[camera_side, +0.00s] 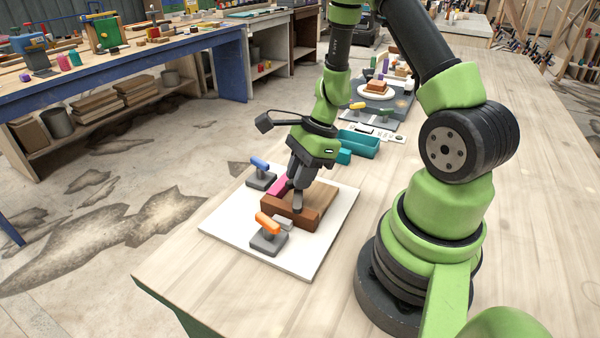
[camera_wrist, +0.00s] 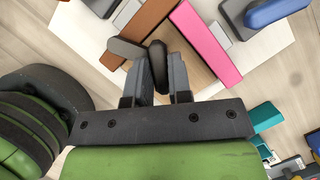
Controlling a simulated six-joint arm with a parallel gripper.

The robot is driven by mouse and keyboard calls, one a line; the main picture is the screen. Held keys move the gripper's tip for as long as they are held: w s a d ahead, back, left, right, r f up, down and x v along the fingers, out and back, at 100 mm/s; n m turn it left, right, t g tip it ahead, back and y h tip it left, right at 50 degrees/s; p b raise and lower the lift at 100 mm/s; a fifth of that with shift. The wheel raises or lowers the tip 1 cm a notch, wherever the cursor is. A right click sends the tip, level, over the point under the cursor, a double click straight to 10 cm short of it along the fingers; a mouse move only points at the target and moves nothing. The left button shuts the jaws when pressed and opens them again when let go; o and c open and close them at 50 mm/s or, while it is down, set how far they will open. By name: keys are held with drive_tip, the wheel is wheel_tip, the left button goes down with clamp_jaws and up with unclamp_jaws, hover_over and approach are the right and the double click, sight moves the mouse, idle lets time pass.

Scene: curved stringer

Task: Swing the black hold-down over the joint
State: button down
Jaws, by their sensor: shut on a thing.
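My gripper (camera_wrist: 158,68) is closed on the black hold-down (camera_wrist: 158,60), a dark rounded piece between the two grey fingers in the wrist view. A dark grey rounded piece (camera_wrist: 125,47) lies just left of it; I cannot tell whether they are joined. In the side view my gripper (camera_side: 296,188) points down over the wooden block, and the fingers hide most of the hold-down. A brown strip (camera_wrist: 150,30) and a pink strip (camera_wrist: 208,45) lie beside each other at the block's edges. The brown strip (camera_side: 290,209) faces front in the side view; the pink strip (camera_side: 277,187) is at left.
A white board (camera_side: 330,232) lies under the work. An orange-handled clamp (camera_side: 268,225) stands in front and a blue-handled clamp (camera_side: 261,172) at left. A teal bin (camera_side: 358,144) stands behind. The table is bare along its front edge.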

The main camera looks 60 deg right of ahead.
drive_tip(key=m+h, duration=0.1)
drive_tip(key=m, duration=0.2)
drive_tip(key=m+t, duration=0.1)
drive_tip(key=m, duration=0.2)
drive_tip(key=shift+s+a+m+t+h, duration=0.1)
drive_tip(key=shift+a+m+t+h, duration=0.05)
drive_tip(key=shift+m+t+h, duration=0.2)
drive_tip(key=m+h, duration=0.1)
drive_tip(key=m, duration=0.2)
drive_tip(key=m+h, duration=0.1)
drive_tip(key=m, duration=0.2)
drive_tip(key=shift+t+h, duration=0.25)
drive_tip(key=c, duration=1)
unclamp_jaws()
drive_tip(key=shift+c, duration=0.2)
